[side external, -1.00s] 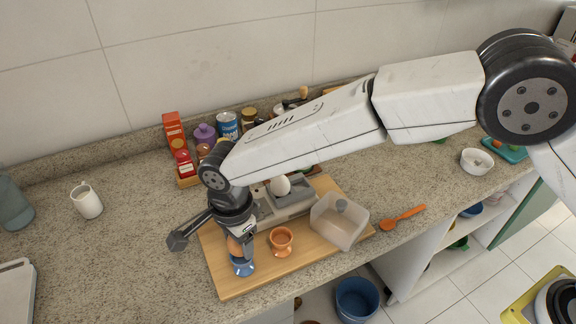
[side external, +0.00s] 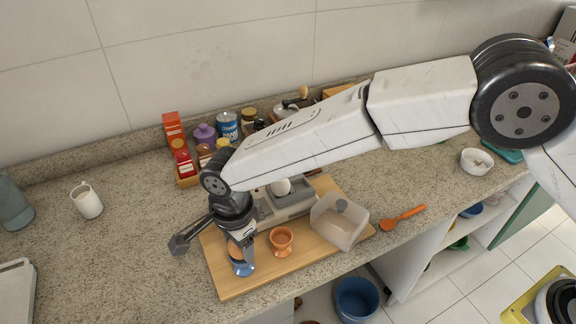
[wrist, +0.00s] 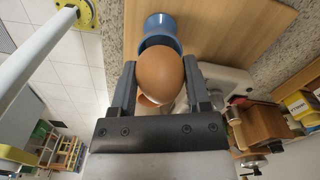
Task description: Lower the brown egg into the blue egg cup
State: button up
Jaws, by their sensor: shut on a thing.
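The brown egg (wrist: 160,72) is between the two fingers of my gripper (wrist: 160,80), which is shut on it. The blue egg cup (wrist: 160,28) shows just beyond the egg in the wrist view, and the egg hides part of its rim. In the side view the blue egg cup (side external: 242,267) stands near the front left of the wooden board (side external: 285,272). My gripper (side external: 240,248) is right over it, with the egg mostly hidden by the fingers. I cannot tell whether the egg touches the cup.
An orange egg cup (side external: 281,240) stands close to the right of the blue one. An orange spoon (side external: 403,218) lies to the right.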

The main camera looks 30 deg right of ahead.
jog(key=shift+f, duration=0.55)
dwell(0.5)
jog(key=o, duration=1.3)
jog(key=shift+r, duration=0.1)
jog(key=shift+r, duration=3.8)
